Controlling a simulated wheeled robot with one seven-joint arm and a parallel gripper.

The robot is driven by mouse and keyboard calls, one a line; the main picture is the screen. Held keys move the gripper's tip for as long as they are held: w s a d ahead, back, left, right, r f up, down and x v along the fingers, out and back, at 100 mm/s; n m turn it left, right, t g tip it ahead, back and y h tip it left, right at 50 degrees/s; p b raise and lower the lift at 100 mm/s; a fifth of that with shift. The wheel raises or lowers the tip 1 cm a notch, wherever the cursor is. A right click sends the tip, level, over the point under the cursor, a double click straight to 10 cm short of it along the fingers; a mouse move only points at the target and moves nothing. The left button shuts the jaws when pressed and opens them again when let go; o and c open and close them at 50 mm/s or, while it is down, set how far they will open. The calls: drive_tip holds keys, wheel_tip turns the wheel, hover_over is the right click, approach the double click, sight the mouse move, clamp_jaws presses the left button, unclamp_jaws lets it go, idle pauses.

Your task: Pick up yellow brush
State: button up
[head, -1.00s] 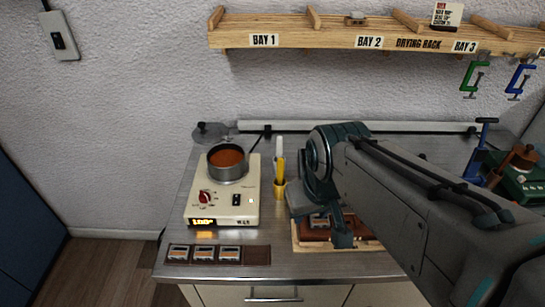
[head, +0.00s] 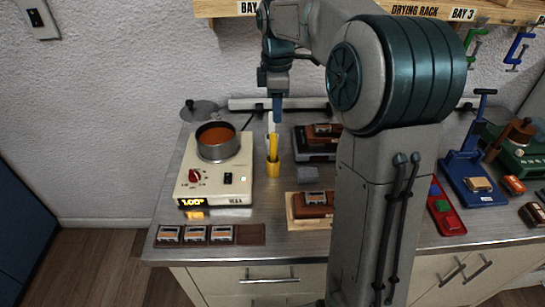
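The yellow brush (head: 274,146) stands upright in a small yellow cup (head: 272,168) on the metal worktop, just right of the hot plate. A pale, whitish upright piece (head: 270,128) shows beside it, rising from the same cup. My gripper (head: 277,116) points straight down directly above the cup, its tips at about the top of the brush. I see the fingers edge-on, so their opening does not show. I cannot tell whether they touch the brush.
A pot of orange-brown liquid (head: 218,141) sits on the cream hot plate (head: 213,183) left of the cup. A grey block (head: 308,174) lies to its right. The wooden drying rack (head: 225,8) hangs above. My arm hides part of the worktop.

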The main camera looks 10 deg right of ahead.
hover_over(273, 155)
drive_tip(key=d, duration=0.1)
drive_tip(key=f, duration=0.8)
drive_tip(key=shift+w+f, duration=0.25)
drive_tip(key=shift+w, duration=0.05)
drive_tip(key=shift+a+f+p, duration=0.2)
drive_tip(key=shift+f+p, duration=0.05)
drive_tip(key=shift+f, duration=1.05)
drive_tip(key=shift+a+f+p, duration=0.15)
drive_tip(key=shift+f+p, duration=0.05)
drive_tip(key=shift+f, duration=1.1)
clamp_jaws()
